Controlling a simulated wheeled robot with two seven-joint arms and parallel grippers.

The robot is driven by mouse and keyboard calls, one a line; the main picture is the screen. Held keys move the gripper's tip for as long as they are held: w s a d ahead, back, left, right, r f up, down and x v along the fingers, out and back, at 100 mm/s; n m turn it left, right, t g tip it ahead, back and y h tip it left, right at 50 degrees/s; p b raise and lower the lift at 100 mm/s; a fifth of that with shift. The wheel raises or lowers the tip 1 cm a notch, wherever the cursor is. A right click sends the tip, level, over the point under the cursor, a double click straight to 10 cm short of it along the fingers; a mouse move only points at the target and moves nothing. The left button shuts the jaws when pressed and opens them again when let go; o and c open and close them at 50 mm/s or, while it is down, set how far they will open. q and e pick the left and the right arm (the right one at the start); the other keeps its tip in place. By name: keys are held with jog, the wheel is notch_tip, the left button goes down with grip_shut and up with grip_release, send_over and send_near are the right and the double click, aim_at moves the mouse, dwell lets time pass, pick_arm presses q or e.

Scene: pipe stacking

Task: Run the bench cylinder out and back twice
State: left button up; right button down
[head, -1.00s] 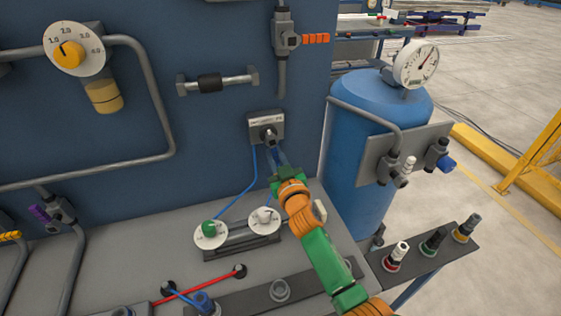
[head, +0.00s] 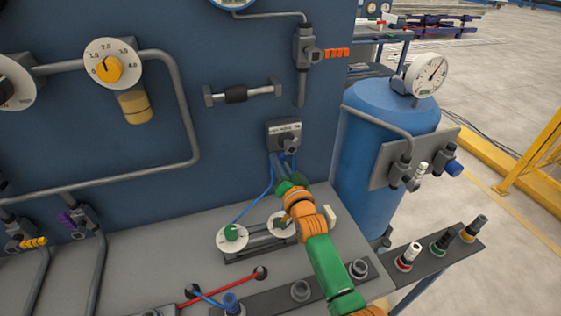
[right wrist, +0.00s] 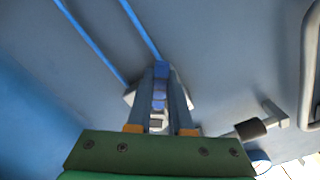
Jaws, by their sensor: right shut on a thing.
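The bench cylinder (head: 262,238) lies on the grey bench top, with a round white dial at each end. The left dial (head: 232,236) has a green centre. The right dial (head: 279,228) is partly covered by my right arm, so its centre is unclear. A grey valve box (head: 284,131) with a lever is on the blue panel above, and blue hoses run down from it. My right gripper (head: 286,163) is at this valve, shut on its lever (head: 290,147). In the right wrist view the fingers (right wrist: 160,103) close around a narrow part. My left gripper is not in view.
A blue tank (head: 385,150) with a gauge (head: 430,75) stands right of the panel. An orange-handled valve (head: 308,50) and a pressure dial (head: 111,64) are on the panel. Red and blue lines (head: 222,287) lie on the front of the bench.

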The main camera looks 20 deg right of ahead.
jog(key=shift+a+r+m, duration=0.1)
jog(key=shift+a+m, duration=0.05)
jog(key=shift+m, duration=0.25)
jog(key=c, duration=0.8)
grip_release()
jog(key=s, duration=0.7)
